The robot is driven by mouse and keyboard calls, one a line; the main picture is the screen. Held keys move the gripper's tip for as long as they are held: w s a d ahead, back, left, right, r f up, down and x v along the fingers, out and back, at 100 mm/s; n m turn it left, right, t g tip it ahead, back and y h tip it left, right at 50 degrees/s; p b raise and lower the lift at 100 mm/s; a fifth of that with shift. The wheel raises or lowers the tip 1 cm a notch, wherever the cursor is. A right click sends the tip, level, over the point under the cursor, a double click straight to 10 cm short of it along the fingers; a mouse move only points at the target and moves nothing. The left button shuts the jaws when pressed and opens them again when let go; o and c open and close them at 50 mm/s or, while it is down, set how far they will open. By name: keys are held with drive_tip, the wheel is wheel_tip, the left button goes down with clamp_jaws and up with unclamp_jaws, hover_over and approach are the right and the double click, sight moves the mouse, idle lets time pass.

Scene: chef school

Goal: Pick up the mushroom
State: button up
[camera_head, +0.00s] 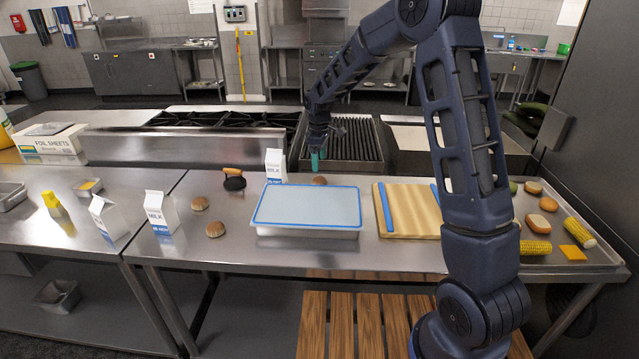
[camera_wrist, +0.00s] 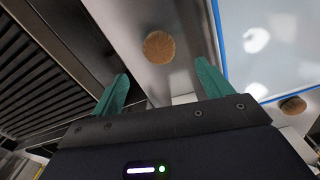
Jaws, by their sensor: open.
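A small round brown thing (camera_head: 319,180), probably the mushroom, sits on the steel counter just behind the white container with a blue rim. It looks much like the other brown rounds, so I cannot be sure. In the wrist view the brown round (camera_wrist: 158,47) lies on bare steel, ahead of and between my fingertips, clear of both. My gripper (camera_head: 318,158) hangs above and slightly behind it, with teal fingers. In the wrist view my gripper (camera_wrist: 158,88) is open with nothing between its fingers.
The blue-rimmed container (camera_head: 262,230) stands close in front. A milk carton (camera_head: 276,166) is just left of my gripper; the grill (camera_head: 355,145) is behind. Two more brown rounds (camera_head: 200,203) (camera_head: 215,229) lie left. A cutting board (camera_head: 405,215) is right.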

sight(320, 178)
wheel_tip(320, 178, down, 8)
drive_tip(key=shift+f, duration=0.2)
idle(0.3)
drive_tip(key=shift+d, duration=0.1)
drive_tip(key=shift+c, duration=0.2)
drive_tip(key=c, duration=1)
